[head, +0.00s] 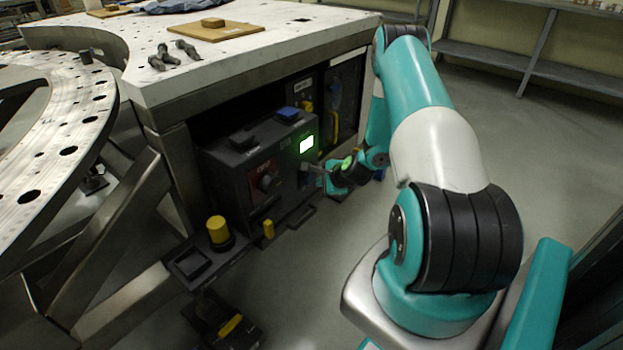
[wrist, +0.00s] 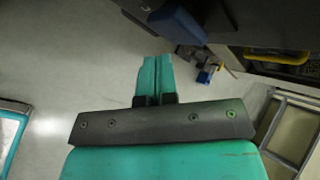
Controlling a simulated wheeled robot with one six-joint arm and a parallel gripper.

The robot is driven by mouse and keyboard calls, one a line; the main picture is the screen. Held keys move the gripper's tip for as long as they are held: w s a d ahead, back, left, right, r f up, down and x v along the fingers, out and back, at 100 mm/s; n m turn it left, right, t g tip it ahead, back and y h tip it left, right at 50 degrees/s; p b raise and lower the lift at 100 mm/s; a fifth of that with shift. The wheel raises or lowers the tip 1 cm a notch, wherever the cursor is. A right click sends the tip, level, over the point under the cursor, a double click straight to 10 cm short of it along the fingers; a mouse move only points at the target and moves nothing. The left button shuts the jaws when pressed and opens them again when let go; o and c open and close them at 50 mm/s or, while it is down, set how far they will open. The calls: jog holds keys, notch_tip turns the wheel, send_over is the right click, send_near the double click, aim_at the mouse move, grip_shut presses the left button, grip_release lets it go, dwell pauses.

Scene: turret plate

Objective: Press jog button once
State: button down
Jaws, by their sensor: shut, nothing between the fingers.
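I cannot tell which control is the jog button. My gripper (head: 313,168) is at the right end of the box, just below the lit rectangle; whether it touches the box is unclear. In the wrist view its two teal fingers (wrist: 154,76) are together and empty, over grey floor, with a dark blue-black edge at the upper right.
A yellow button (head: 218,230) stands on a dark pedestal left of the box. A blue-topped item (head: 288,114) sits on the box. The white table (head: 120,40) overhangs from above, with dark tools (head: 168,55) on it. Open floor (head: 560,140) lies to the right.

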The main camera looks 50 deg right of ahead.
jog(key=shift+w, duration=0.1)
dwell(0.7)
jog(key=shift+w, duration=0.3)
jog(key=shift+w, duration=0.65)
dwell(0.8)
jog(key=shift+s, duration=1.15)
jog(key=s, duration=0.4)
jog(key=shift+s+d+p, duration=0.2)
jog(key=shift+s+p, duration=0.15)
jog(key=shift+s, duration=0.05)
dwell(0.5)
